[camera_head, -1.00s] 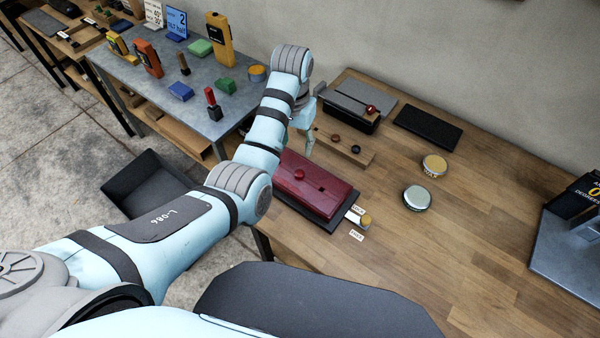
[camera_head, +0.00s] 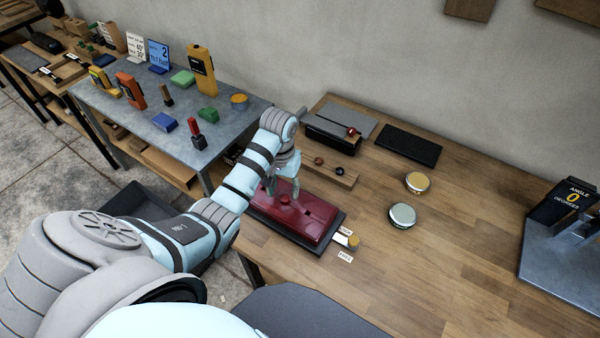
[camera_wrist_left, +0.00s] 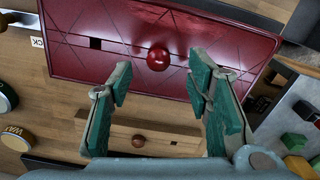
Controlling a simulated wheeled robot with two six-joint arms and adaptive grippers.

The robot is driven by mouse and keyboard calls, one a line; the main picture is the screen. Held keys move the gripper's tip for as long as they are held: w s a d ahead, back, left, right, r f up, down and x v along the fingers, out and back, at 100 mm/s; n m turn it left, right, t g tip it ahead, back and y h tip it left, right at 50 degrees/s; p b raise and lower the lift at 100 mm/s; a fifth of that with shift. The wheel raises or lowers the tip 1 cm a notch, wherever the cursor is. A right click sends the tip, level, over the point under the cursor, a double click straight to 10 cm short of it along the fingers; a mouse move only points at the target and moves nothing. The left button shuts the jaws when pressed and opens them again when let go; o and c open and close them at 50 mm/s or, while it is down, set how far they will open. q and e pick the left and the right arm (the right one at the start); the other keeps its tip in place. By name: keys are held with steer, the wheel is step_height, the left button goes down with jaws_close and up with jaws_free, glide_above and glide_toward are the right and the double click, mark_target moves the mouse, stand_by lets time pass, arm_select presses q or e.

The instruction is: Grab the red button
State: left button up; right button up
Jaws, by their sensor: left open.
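A round red button (camera_wrist_left: 158,59) stands up from the top of a dark red box (camera_wrist_left: 100,20) in the left wrist view. The same box (camera_head: 322,236) lies on a dark base on the wooden bench in the head view, where the button is hard to make out by the fingers. My left gripper (camera_head: 282,190) is over the box, pointing down. In the left wrist view my left gripper (camera_wrist_left: 160,78) is open and empty, and the button shows between and a little beyond its green-padded fingertips. Contact cannot be told. My right gripper is not in view.
A black box with a red knob (camera_head: 335,140), a black pad (camera_head: 408,146) and two round tins (camera_head: 402,216) stand farther off.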

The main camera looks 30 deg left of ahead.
mark_target(285, 197)
arm_select(q)
step_height(285, 197, down, 3)
steer(key=shift+f, duration=0.15)
steer(key=shift+d, duration=0.1)
steer(key=c, duration=0.9)
steer(key=shift+c, duration=0.2)
steer(key=shift+w, duration=0.1)
